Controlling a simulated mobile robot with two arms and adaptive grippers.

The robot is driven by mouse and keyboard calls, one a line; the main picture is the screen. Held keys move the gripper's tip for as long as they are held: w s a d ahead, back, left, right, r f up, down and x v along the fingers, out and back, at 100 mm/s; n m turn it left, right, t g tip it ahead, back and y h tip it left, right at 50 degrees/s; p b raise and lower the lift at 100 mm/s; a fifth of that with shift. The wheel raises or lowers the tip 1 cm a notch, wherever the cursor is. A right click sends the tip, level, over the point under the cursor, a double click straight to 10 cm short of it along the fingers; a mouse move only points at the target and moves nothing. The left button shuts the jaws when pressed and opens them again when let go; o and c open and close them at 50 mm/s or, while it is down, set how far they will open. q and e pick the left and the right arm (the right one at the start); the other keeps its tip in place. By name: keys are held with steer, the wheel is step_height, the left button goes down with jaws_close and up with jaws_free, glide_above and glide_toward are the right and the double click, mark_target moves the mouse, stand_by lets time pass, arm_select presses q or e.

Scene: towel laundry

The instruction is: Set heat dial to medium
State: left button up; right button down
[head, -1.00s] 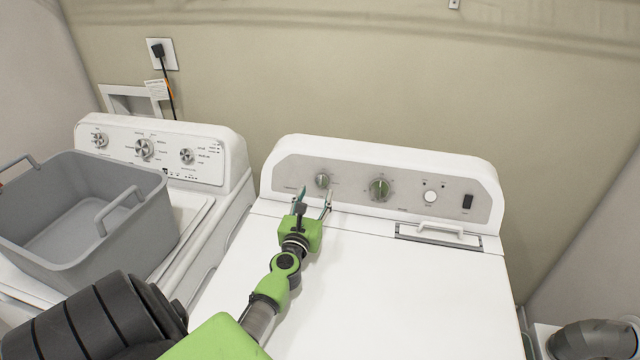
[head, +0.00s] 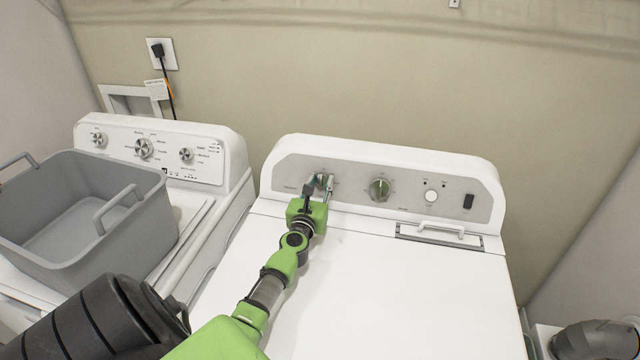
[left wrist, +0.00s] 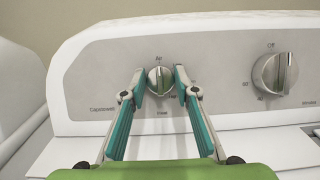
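The small heat dial (left wrist: 160,80) is a silver knob on the dryer's panel, with small lettering around it and what looks like "Air" above. Its grip ridge stands about upright in the left wrist view. My left gripper (head: 318,186) is at this dial, its teal-lined fingers (left wrist: 160,84) on either side of the knob. The fingers are spread, with the knob between them; contact is too close to tell. In the head view the fingers partly hide the dial (head: 321,179). My right gripper is not in view.
A larger dial (head: 380,189) sits right of the heat dial, followed by a round button (head: 431,196) and a dark switch (head: 468,201). The white dryer top (head: 400,290) is clear. A grey basket (head: 140,215) stands on the washer (head: 215,150) at left.

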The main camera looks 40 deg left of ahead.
arm_select(q)
steer(key=shift+m, duration=0.3)
steer(key=shift+h, duration=0.3)
steer(key=m+h, duration=0.1)
steer(key=m, duration=0.2)
steer(key=m+t+h, duration=0.1)
steer(key=m, duration=0.2)
steer(key=shift+s+a+h, duration=0.1)
steer(key=shift+h, duration=0.3)
steer(key=m+h, duration=0.1)
steer(key=m, duration=0.2)
steer(key=m+h, duration=0.2)
steer(key=m, duration=0.2)
steer(key=shift+a+r+g, duration=0.1)
steer(key=shift+g, duration=0.3)
steer(key=m, duration=0.2)
steer(key=m+g+h+p, duration=0.1)
steer(key=m, duration=0.2)
steer(key=shift+r+g+h+p, duration=0.15)
steer(key=shift+g+h+p, duration=0.15)
steer(key=m+g+p, duration=0.1)
steer(key=m, duration=0.2)
steer(key=shift+m+g+h+p, duration=0.3)
steer(key=shift+m+h, duration=0.1)
steer(key=shift+m, duration=0.3)
